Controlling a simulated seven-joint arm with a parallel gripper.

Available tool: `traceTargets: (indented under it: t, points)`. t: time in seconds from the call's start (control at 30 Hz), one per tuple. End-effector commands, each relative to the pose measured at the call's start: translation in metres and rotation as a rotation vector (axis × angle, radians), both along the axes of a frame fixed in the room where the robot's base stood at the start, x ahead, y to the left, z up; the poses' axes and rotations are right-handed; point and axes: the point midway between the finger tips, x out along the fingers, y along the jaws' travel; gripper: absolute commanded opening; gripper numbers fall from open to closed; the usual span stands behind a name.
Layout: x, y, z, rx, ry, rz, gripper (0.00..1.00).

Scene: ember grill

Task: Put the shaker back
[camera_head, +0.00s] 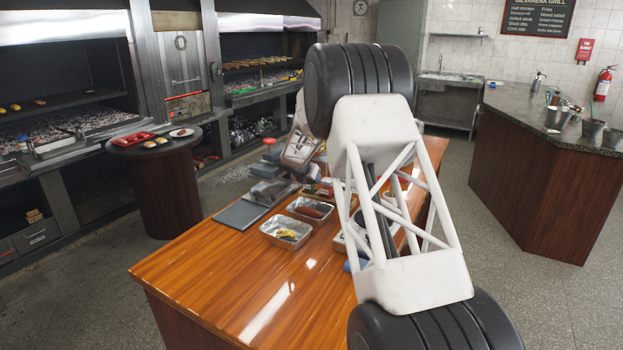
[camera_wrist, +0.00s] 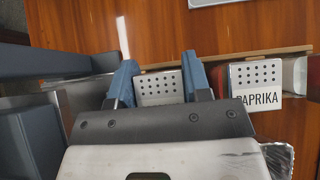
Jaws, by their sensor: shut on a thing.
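My gripper (camera_wrist: 160,72) shows in the wrist view with its two blue fingers on either side of a metal shaker (camera_wrist: 161,88). The shaker has a perforated top, and I see it from above. Its lower part and any label are hidden by the gripper body. A second perforated shaker (camera_wrist: 256,73) with a PAPRIKA label is to its right, apart from it. A thin wooden strip (camera_wrist: 228,56) runs behind both shakers. I cannot tell whether the held shaker rests on anything. In the head view my arm hides the shakers.
The wooden counter (camera_head: 215,270) has free room at its front left. Foil trays with food (camera_head: 286,232) and a grey board (camera_head: 240,215) lie near its middle. A round table (camera_head: 150,160) stands left.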

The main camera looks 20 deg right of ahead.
Motion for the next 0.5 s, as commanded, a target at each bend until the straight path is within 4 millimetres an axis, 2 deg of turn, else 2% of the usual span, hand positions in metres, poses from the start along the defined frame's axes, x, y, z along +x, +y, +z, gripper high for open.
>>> traceTargets:
  t: [0.1,0.13,0.27,0.5]
  points:
    - [0.0,0.0,-0.0029,0.0,0.0,0.0,0.18]
    - [-0.0001,0.0,-0.0028,0.0,0.0,0.0,0.49]
    - [0.0,0.0,-0.0025,0.0,0.0,0.0,0.69]
    - [0.0,0.0,-0.0025,0.0,0.0,0.0,0.7]
